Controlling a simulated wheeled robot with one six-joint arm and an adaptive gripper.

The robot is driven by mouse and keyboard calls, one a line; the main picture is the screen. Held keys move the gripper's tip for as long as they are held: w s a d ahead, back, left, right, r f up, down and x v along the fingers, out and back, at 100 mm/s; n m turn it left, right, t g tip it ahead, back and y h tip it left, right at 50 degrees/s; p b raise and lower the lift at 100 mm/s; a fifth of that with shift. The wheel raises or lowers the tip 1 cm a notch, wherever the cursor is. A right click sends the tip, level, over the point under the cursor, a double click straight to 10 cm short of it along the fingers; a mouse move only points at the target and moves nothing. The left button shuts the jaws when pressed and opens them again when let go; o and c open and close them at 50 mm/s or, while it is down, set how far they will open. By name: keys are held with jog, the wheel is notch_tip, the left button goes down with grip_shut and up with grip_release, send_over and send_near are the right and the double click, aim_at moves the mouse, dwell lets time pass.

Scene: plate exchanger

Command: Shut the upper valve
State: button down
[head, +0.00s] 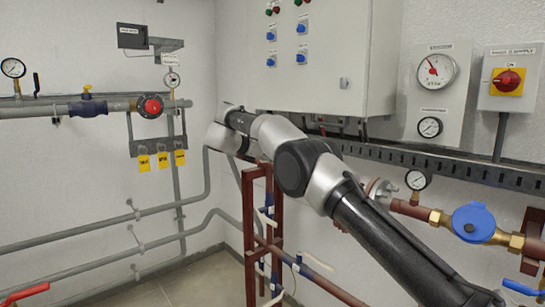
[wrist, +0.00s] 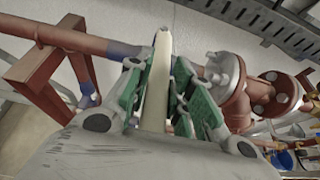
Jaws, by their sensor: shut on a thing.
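My gripper (wrist: 160,92) fills the middle of the wrist view, with green-padded fingers on both sides of a long cream lever (wrist: 161,52). The fingers are shut on the lever. It stands out past the fingertips and crosses in front of a red-brown pipe (wrist: 80,40) with blue parts beside it. The valve body under the lever is mostly hidden by my fingers. In the head view, my arm reaches to the pipework at the centre and my fingers cannot be made out.
A red-brown steel frame (head: 249,225) stands beside the pipe; it also shows in the wrist view (wrist: 42,88). A flanged red fitting (wrist: 236,85) sits close to the right of my fingers. A grey cabinet (head: 310,60) and slotted rail (head: 465,172) are above.

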jog(key=shift+w+r, duration=0.1)
jog(key=shift+r, duration=0.1)
jog(key=c, duration=1.3)
grip_release()
jog(key=shift+f, duration=0.1)
jog(key=shift+o, duration=0.2)
jog(key=v, duration=1.2)
jog(key=shift+f, duration=0.1)
